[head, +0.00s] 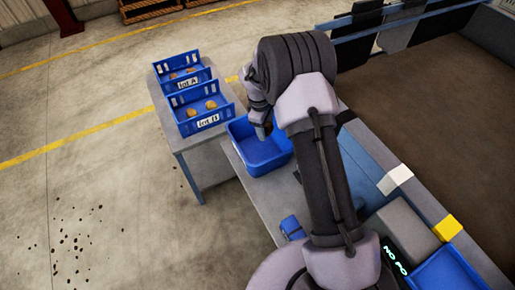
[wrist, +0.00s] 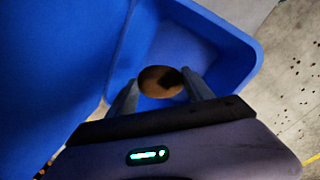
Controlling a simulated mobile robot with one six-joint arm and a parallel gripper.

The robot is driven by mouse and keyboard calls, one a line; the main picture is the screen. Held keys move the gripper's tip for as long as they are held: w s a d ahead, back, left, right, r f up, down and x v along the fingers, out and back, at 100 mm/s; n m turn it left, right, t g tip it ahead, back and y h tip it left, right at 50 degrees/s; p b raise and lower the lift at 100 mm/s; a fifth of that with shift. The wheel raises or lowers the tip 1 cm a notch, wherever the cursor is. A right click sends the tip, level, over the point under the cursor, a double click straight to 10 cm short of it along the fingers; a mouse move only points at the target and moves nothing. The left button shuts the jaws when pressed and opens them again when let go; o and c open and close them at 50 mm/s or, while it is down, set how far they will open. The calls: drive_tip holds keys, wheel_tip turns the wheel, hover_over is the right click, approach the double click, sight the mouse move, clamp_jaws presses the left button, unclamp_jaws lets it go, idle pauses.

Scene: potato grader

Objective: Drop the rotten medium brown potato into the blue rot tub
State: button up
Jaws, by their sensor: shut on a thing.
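A brown potato (wrist: 158,81) with a dark patch on its right side shows in the wrist view, between the fingertips of my gripper (wrist: 160,90). My gripper is shut on it. The blue tub (wrist: 238,50) lies beneath and around the potato in that view, with its rim and inner walls showing. In the head view the blue tub (head: 277,165) stands on the grey bench, and my gripper (head: 263,133) points down over its opening. The potato is hidden in the head view.
Two blue crates labelled Lot A (head: 188,84) and Lot B (head: 207,122) hold potatoes on a side table (head: 176,139) left of the tub. A small blue object (head: 292,227) lies on the bench. Dark specks dot the floor at lower left.

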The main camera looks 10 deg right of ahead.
drive_tip(key=shift+f, duration=0.4)
drive_tip(key=shift+r, duration=0.1)
drive_tip(key=o, duration=1.5)
wheel_tip(320, 180, up, 17)
drive_tip(key=s+a+p, duration=0.1)
drive_tip(key=a+p, duration=0.1)
drive_tip(key=p, duration=0.4)
drive_tip(key=shift+a, duration=0.35)
drive_tip(key=shift+r, duration=0.1)
